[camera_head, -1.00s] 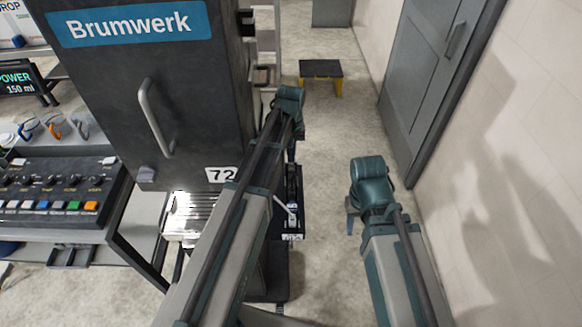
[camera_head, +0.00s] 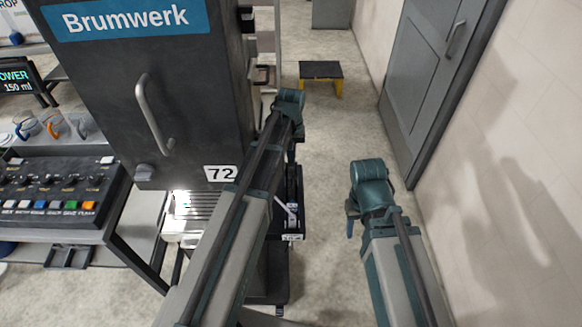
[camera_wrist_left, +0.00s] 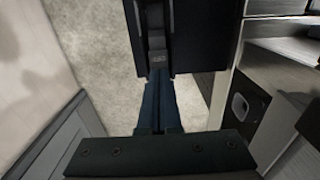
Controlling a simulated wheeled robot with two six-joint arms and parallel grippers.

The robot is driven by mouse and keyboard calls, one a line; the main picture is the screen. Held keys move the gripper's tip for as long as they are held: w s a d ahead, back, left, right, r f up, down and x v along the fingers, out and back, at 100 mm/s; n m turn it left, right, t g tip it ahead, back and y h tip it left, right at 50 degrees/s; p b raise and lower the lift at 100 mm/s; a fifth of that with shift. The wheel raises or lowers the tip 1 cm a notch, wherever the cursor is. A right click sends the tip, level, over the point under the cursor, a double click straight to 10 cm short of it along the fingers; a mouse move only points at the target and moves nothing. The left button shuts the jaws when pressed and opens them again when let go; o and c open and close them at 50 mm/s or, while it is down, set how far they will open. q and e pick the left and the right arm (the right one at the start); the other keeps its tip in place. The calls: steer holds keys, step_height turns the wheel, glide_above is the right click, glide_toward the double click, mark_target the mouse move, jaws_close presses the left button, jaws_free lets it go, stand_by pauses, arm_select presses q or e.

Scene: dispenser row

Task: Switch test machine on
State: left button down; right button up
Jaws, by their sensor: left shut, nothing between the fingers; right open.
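A tall dark cabinet (camera_head: 110,110) with a blue "Brumwerk" sign, a long handle and a "72" label stands at left centre in the head view. I cannot tell whether it is the test machine. A black box with a pale lever-like part (camera_head: 287,209) is fixed at its right side, partly hidden by my left arm. My left gripper (camera_wrist_left: 158,82) is shut and empty. In the left wrist view its blue fingertips are close to a dark part with a grey strip (camera_wrist_left: 156,40); contact is unclear. My right gripper (camera_head: 350,226) is open and empty, over the floor to the right.
A control panel (camera_head: 55,188) with knobs and coloured buttons is at left. A step stool (camera_head: 321,70) stands in the aisle. A grey door (camera_head: 425,80) and pale wall bound the right side.

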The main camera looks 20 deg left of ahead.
arm_select(q)
step_height(320, 180, up, 7)
steer(key=p, duration=0.7)
stand_by(0.3)
stand_by(0.3)
steer(key=s+d+f+m+b, duration=0.2)
steer(key=s+d, duration=0.4)
steer(key=s, duration=0.4)
steer(key=s+d+f+m+y+b, duration=0.1)
steer(key=s+d+m, duration=0.4)
steer(key=s, duration=0.5)
steer(key=shift+s+d+f+b, duration=0.25)
steer(key=shift+d+f+b, duration=0.25)
steer(key=shift+d, duration=0.1)
